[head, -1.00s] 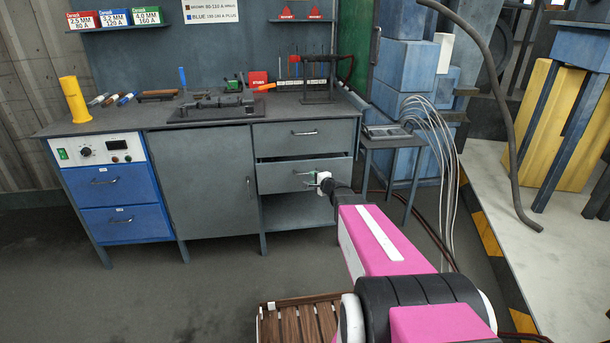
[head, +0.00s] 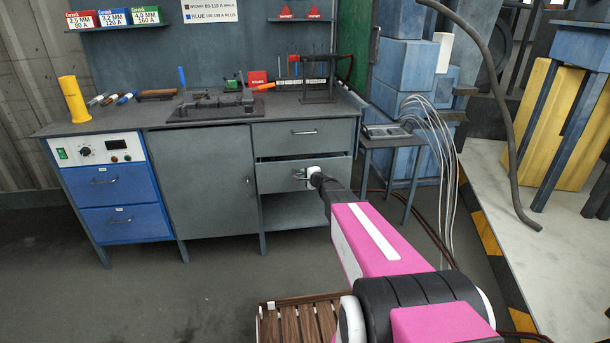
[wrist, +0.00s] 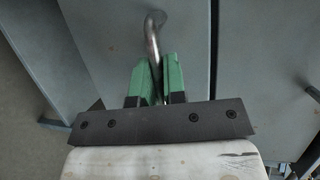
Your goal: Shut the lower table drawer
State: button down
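The lower table drawer (head: 280,181) is the grey front under the upper drawer at the right of the workbench. It stands out a little, with a dark gap above its front. Its metal handle (wrist: 152,35) shows in the wrist view, running down between my green fingers. My gripper (head: 306,174) is at this handle in the head view, in front of the right part of the drawer. In the wrist view my gripper (wrist: 157,68) has its fingers close together on both sides of the handle, seemingly shut on it. The handle's near end is partly hidden by the fingers.
The upper drawer (head: 305,134) looks shut. An open shelf lies below the lower drawer. A grey cabinet door (head: 203,185) is at its left. A small side table (head: 388,133) with cables stands to the right. A slatted wooden piece (head: 297,318) lies on the floor in front.

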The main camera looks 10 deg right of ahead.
jog(key=w, duration=0.4)
jog(key=shift+w, duration=0.35)
jog(key=c, duration=1.2)
grip_release()
jog(key=shift+s, duration=0.1)
jog(key=v, duration=1)
jog(key=shift+s+d+r, duration=0.1)
jog(key=shift+s+d, duration=0.1)
jog(key=shift+s, duration=0.05)
